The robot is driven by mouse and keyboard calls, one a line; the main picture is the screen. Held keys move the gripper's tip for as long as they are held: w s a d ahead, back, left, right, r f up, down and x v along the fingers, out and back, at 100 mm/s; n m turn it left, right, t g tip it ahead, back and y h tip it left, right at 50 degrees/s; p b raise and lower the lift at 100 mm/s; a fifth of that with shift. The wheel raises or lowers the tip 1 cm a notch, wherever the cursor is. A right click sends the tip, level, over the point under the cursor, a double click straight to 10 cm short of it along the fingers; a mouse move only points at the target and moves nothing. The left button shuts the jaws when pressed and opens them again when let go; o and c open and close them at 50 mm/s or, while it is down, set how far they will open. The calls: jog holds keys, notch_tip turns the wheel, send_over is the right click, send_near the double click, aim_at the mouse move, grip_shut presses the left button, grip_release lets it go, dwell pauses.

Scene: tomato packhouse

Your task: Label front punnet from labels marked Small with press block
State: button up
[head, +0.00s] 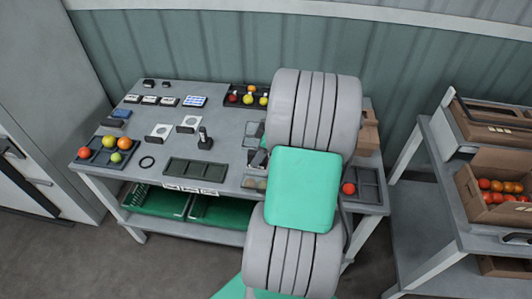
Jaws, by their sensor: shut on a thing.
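My gripper (259,158) is mostly hidden behind my grey and green arm; only a dark part shows at the arm's left edge, over the punnet column. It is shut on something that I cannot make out. The front punnet (253,183) is a small clear tray near the table's front edge, partly covered by my arm. Parts of other punnets (252,130) show behind it. Several small white-topped dark holders (150,100) stand in a row at the back left, perhaps the labels; their marking is too small to read. I cannot identify the press block.
A divided tray (369,176) lies right. A shelf with tomato boxes (466,196) stands further right.

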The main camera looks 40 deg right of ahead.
aim_at(265, 160)
jog(key=shift+s+d+f, duration=0.55)
jog(key=shift+s+d, duration=0.2)
notch_tip(265, 160, down, 6)
jog(key=b, duration=0.4)
jog(key=shift+r, duration=0.1)
jog(key=shift+w+f+b, duration=0.1)
jog(key=shift+f+b, duration=0.25)
jog(key=shift+f, duration=0.05)
jog(key=shift+f+b, duration=0.65)
jog(key=shift+b, duration=0.1)
dwell(0.9)
jog(key=shift+r, duration=0.15)
jog(key=shift+r+p, duration=1.9)
jog(key=shift+r, duration=1)
